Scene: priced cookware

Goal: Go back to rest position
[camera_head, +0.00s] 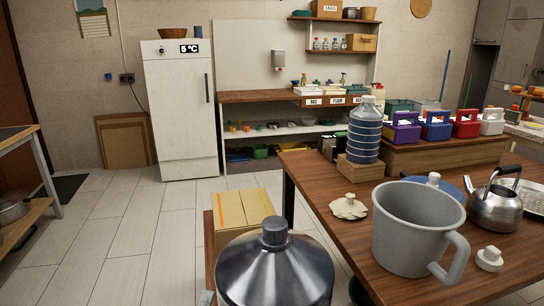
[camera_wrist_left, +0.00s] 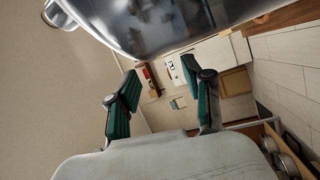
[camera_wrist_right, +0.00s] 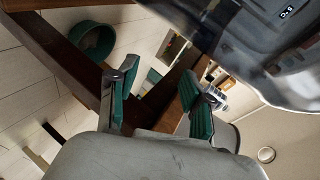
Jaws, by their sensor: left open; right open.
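My left gripper (camera_wrist_left: 163,80) shows in the left wrist view with its two green-padded fingers spread and nothing between them. My right gripper (camera_wrist_right: 158,80) shows in the right wrist view, also open and empty. Neither gripper shows in the head view. A large shiny steel dome with a grey knob (camera_head: 275,272) fills the bottom middle of the head view. A shiny steel surface (camera_wrist_left: 165,22) spans the top of the left wrist view, and a dark glossy one (camera_wrist_right: 255,45) the upper right of the right wrist view. I cannot tell whether either gripper's hand touches it.
A cardboard box (camera_head: 240,208) lies behind the dome. A white fridge (camera_head: 180,115) stands back left. The tiled floor (camera_head: 120,230) at left is free.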

